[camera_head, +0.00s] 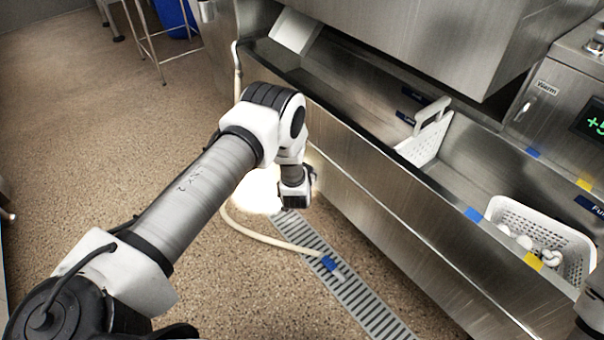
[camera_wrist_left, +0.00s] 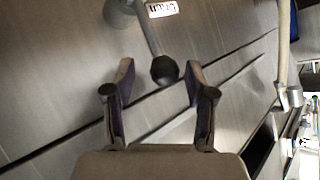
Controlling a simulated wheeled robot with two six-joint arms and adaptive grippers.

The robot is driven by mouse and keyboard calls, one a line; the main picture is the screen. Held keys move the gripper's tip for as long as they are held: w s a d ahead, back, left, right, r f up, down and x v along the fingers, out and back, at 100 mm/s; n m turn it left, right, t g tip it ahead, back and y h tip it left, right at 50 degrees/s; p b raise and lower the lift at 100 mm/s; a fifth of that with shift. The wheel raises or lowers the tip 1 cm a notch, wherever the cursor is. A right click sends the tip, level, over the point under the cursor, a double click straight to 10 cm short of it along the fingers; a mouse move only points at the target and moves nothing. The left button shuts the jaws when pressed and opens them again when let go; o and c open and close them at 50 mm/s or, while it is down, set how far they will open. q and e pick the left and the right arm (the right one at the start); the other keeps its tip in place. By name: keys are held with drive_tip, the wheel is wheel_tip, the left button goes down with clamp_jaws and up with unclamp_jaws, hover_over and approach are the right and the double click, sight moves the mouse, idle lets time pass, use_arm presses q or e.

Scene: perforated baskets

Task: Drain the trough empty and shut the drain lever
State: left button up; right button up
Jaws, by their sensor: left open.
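The steel trough (camera_head: 380,195) runs diagonally across the right of the head view; I cannot tell how much water it holds. The drain lever (camera_wrist_left: 164,70), a thin rod with a round black knob, shows in the left wrist view below a white label. My left gripper (camera_wrist_left: 158,88) is open, with the knob between and slightly beyond its fingertips, apparently not gripped. In the head view the left gripper (camera_head: 296,200) is by the trough's outer front wall, its fingers mostly hidden, and the lever is hidden there.
A white perforated basket (camera_head: 497,204) with pale round items sits at the trough's right end. A pale hose (camera_head: 265,236) leads to the floor grate (camera_head: 345,285). Open floor lies left.

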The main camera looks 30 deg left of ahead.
use_arm(q)
drive_tip(key=v, duration=1)
drive_tip(key=shift+d, duration=0.1)
drive_tip(key=s+d+f+g+h, duration=0.2)
drive_tip(key=s+g, duration=0.2)
drive_tip(key=s, duration=0.7)
drive_tip(key=s+d+f+g+h, duration=0.1)
drive_tip(key=s+d+f+g, duration=0.15)
drive_tip(key=s, duration=0.95)
drive_tip(key=s+d+f+g+h, duration=0.2)
drive_tip(key=s+g, duration=0.3)
drive_tip(key=s, duration=0.6)
wheel_tip(320, 180, up, 34)
drive_tip(key=p, duration=3.3)
drive_tip(key=shift+d+f+n, duration=0.2)
drive_tip(key=shift+n, duration=0.2)
drive_tip(key=shift+s+p, duration=0.1)
drive_tip(key=shift+p, duration=0.2)
